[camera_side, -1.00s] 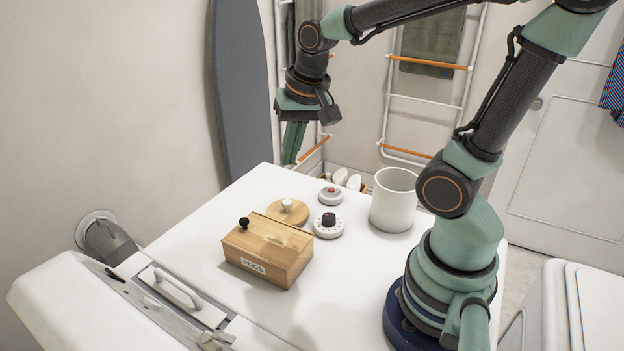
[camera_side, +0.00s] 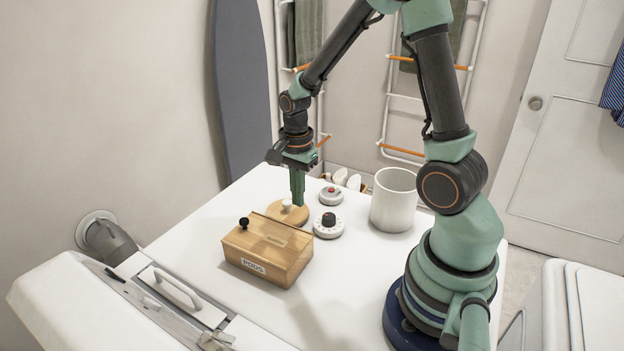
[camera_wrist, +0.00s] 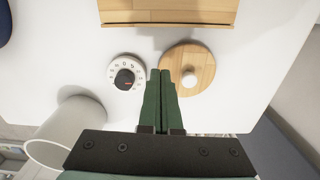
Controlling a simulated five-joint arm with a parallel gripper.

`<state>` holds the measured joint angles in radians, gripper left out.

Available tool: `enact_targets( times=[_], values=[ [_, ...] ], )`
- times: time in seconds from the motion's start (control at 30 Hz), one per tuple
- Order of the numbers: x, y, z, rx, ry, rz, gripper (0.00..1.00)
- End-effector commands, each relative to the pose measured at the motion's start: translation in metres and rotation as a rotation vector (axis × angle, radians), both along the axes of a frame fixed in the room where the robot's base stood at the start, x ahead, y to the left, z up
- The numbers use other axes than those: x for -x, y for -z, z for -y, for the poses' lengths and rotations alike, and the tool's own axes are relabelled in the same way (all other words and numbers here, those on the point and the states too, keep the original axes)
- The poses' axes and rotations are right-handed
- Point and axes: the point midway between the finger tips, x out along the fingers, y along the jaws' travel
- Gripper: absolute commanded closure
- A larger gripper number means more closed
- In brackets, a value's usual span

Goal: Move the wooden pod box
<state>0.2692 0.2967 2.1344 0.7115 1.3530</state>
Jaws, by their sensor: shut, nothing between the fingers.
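The wooden pod box (camera_side: 268,250) stands on the white top, with a "PODS" label on its front and a black knob (camera_side: 244,222) at its left end. Its edge also shows at the top of the wrist view (camera_wrist: 168,10). My gripper (camera_side: 298,202) is shut and empty, pointing down behind the box, by the round wooden lid (camera_side: 285,213) with a white knob. In the wrist view my gripper's fingertips (camera_wrist: 160,72) lie between the lid (camera_wrist: 199,72) and the white dial (camera_wrist: 125,76). My gripper is apart from the box.
A white canister (camera_side: 393,200) stands farther right. The white top (camera_side: 190,235) is clear left of the box.

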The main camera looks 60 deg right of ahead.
Motion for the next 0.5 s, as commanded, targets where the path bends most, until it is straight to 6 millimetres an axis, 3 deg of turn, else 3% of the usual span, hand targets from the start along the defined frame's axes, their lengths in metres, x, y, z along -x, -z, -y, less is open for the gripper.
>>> enact_targets(
  times=[0.23,0.5],
  values=[
    [0.001,0.045,0.0,-0.001,-0.001,-0.004,1.0],
    [-0.002,0.041,-0.035,0.0,-0.005,0.001,1.0]
  ],
)
